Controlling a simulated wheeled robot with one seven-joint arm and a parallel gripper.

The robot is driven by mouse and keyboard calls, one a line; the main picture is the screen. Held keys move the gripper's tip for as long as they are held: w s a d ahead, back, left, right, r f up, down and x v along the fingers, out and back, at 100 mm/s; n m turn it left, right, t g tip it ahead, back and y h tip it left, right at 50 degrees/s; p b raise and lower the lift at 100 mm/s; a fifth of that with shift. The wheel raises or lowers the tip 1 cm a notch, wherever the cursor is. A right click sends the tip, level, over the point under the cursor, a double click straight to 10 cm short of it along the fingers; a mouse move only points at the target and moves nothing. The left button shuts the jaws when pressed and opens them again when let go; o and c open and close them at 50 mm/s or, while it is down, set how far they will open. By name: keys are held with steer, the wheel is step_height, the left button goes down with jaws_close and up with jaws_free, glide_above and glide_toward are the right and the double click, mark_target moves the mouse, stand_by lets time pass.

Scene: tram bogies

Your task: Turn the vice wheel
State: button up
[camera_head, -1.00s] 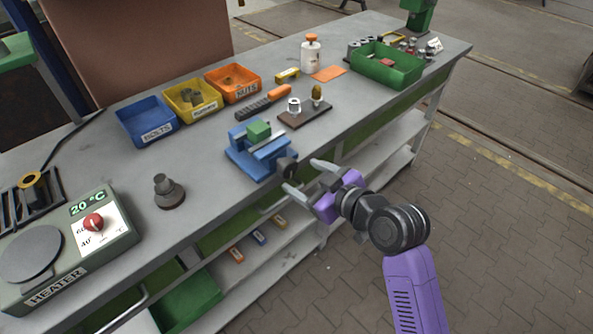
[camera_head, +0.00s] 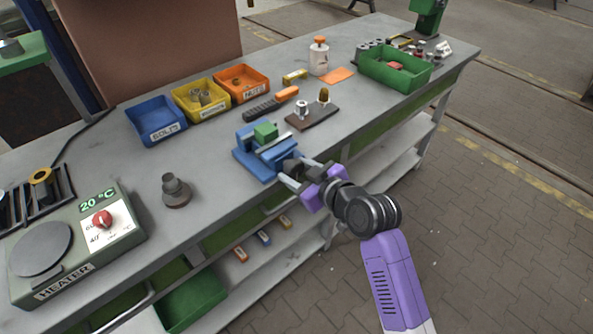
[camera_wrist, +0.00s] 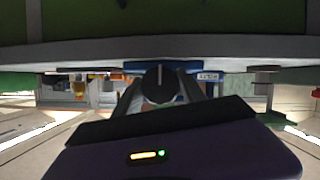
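The blue vice (camera_head: 262,152) sits at the front edge of the grey workbench, with a green block (camera_head: 265,131) between its jaws. The vice wheel is a dark round knob (camera_wrist: 159,82) at the front of the vice in the wrist view; in the head view my gripper partly hides it. My gripper (camera_head: 292,172) reaches in from the right, with its purple body just off the bench edge. Its two fingers (camera_wrist: 160,98) stand apart, one on each side of the wheel. I cannot tell whether they touch it.
A dark board (camera_head: 312,117) with two small parts lies behind and right of the vice. Blue, yellow and orange bins (camera_head: 155,122) stand further back. A dark stepped part (camera_head: 175,192) and the heater (camera_head: 75,250) are to the left.

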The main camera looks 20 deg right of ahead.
steer(key=c, duration=0.4)
steer(key=shift+o, duration=0.2)
steer(key=m+y, duration=0.2)
steer(key=m, duration=0.2)
steer(key=shift+g+y, duration=0.3)
steer(key=shift+y, duration=0.1)
steer(key=m+y+b, duration=0.1)
steer(key=m+y, duration=0.1)
steer(key=m, duration=0.2)
steer(key=shift+y, duration=0.4)
steer(key=o, duration=1.4)
